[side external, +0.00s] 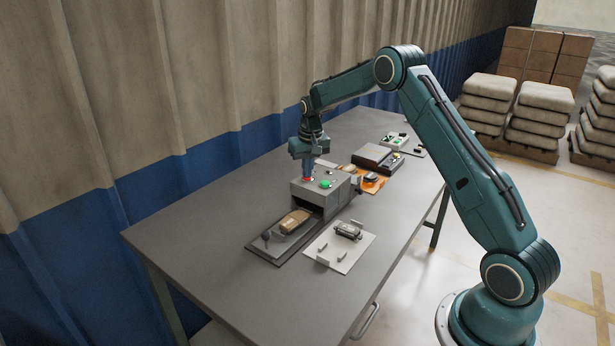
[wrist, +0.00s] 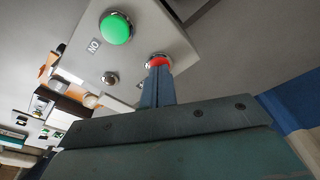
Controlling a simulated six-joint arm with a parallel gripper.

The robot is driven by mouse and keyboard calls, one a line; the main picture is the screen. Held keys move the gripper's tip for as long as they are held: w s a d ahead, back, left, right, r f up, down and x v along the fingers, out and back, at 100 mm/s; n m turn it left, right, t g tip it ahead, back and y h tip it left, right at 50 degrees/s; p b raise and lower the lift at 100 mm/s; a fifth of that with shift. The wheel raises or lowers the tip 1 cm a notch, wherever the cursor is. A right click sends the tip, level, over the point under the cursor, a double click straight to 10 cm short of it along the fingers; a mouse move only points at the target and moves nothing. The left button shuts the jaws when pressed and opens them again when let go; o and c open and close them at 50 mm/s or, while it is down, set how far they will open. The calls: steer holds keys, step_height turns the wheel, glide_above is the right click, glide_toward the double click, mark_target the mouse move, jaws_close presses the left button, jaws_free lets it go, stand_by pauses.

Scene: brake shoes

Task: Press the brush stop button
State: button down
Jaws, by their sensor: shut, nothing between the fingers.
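The red button (wrist: 158,61) sits on top of a grey box (side external: 301,191); in the side view only its red rim (side external: 308,180) shows below the fingers. My gripper (wrist: 158,75) is shut and empty, pointing down, with its fingertips at the red button. The fingers cover part of the button, and I cannot tell whether they touch it or how far it is pressed. A green button (wrist: 116,27) sits beside it on the same box, next to a label reading "ON". The green button also shows in the side view (side external: 326,184).
A brown brake shoe (side external: 294,220) lies on a dark track in front of the box opening. A white plate (side external: 340,257) with a dark part stands to its right. The table's near left is clear.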

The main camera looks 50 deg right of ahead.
steer(key=shift+r, duration=0.15)
step_height(320, 180, up, 7)
stand_by(1.0)
stand_by(0.5)
steer(key=s+a+r+n+t, duration=0.2)
steer(key=s+a+r+n, duration=0.1)
steer(key=s+a+r, duration=1.2)
steer(key=s+a+f+n+t, duration=0.1)
steer(key=s+a, duration=0.3)
steer(key=s, duration=0.7)
steer(key=s+a+f+n+t, duration=0.1)
steer(key=s+a, duration=0.3)
steer(key=s, duration=0.7)
steer(key=shift+s+a+f+n+y, duration=0.15)
steer(key=shift+a+f+n+y, duration=0.1)
steer(key=shift+n+y, duration=0.2)
